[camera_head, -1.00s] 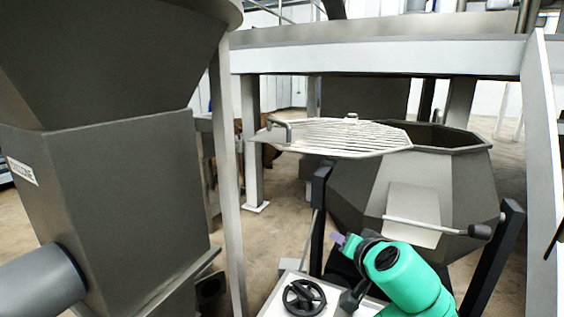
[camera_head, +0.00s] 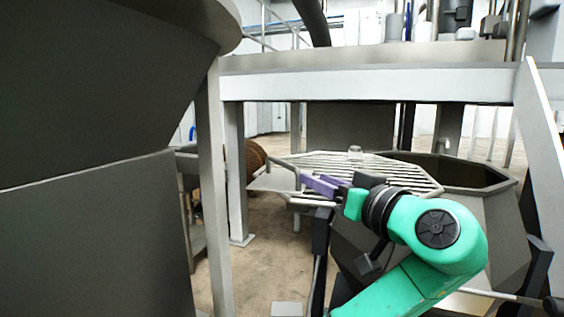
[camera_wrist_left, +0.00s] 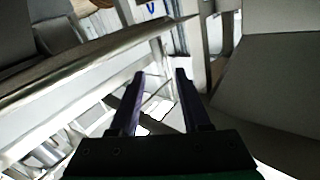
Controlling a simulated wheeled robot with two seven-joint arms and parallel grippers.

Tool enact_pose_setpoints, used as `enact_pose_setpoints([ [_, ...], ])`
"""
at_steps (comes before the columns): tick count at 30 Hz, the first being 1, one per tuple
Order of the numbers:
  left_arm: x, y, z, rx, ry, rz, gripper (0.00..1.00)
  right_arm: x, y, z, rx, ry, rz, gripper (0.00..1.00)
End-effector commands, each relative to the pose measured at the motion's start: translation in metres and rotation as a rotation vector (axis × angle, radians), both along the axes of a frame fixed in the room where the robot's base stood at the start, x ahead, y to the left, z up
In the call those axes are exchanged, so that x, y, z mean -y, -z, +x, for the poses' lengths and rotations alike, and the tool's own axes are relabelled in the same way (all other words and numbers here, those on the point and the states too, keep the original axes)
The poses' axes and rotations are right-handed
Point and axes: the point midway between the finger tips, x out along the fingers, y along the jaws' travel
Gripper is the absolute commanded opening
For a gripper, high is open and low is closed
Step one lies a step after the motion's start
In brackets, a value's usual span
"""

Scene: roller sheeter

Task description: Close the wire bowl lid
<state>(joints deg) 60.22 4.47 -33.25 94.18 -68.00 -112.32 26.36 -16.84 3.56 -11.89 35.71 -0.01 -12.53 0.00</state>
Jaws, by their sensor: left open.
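The wire bowl lid (camera_head: 395,172) is a pale barred grid, tilted out over the left side of the grey faceted bowl (camera_head: 480,225). Its bent handle (camera_head: 284,166) is at the lid's left end. The bowl's dark mouth is uncovered at the right. My left gripper (camera_head: 312,184), with purple fingers, is beside the handle, slightly right of it, and overlaps the lid's front edge in this view. In the left wrist view the fingers (camera_wrist_left: 160,76) are apart with nothing between them. I cannot tell whether they touch the handle. My right gripper is out of view.
A large grey hopper machine (camera_head: 90,230) fills the left side. A white beam (camera_head: 370,83) crosses behind the bowl. A pale post (camera_head: 208,190) stands left of the lid. Open floor (camera_head: 275,250) shows between post and bowl.

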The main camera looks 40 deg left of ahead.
Motion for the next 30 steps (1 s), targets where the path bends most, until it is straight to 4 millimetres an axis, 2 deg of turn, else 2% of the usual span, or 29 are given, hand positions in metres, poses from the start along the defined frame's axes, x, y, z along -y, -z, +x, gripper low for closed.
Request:
enact_pose_setpoints([
  [3,-0.03,-0.006,0.01,-0.004,-0.006,0.001,0.47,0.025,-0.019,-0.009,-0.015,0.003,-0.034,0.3],
  [6,-0.057,-0.006,0.02,-0.005,-0.005,0.001,0.47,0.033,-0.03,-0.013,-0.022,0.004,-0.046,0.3],
  [8,-0.072,-0.006,0.025,-0.006,-0.006,0.001,0.47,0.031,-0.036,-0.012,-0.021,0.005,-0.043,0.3],
  [12,-0.099,-0.004,0.036,-0.006,-0.003,0.001,0.47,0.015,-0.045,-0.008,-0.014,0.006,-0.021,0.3],
  [16,-0.112,-0.002,0.041,-0.003,0.0,-0.001,0.47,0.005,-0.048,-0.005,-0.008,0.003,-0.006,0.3],
  [23,-0.114,0.0,0.042,-0.002,0.001,-0.002,0.47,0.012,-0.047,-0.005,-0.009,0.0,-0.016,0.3],
  [24,-0.114,0.0,0.042,-0.002,0.001,-0.002,0.43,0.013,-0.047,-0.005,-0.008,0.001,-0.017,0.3],
  [26,-0.114,0.0,0.042,-0.002,0.001,-0.002,0.2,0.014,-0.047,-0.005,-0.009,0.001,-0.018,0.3],
  [27,-0.114,0.0,0.042,-0.002,0.001,-0.002,0.05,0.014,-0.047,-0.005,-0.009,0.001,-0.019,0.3],
  [28,-0.114,0.0,0.042,-0.002,0.0,-0.003,0.0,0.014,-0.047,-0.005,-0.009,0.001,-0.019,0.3],
  [30,-0.114,0.0,0.042,-0.002,0.0,-0.003,0.0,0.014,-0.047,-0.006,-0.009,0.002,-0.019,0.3],
])
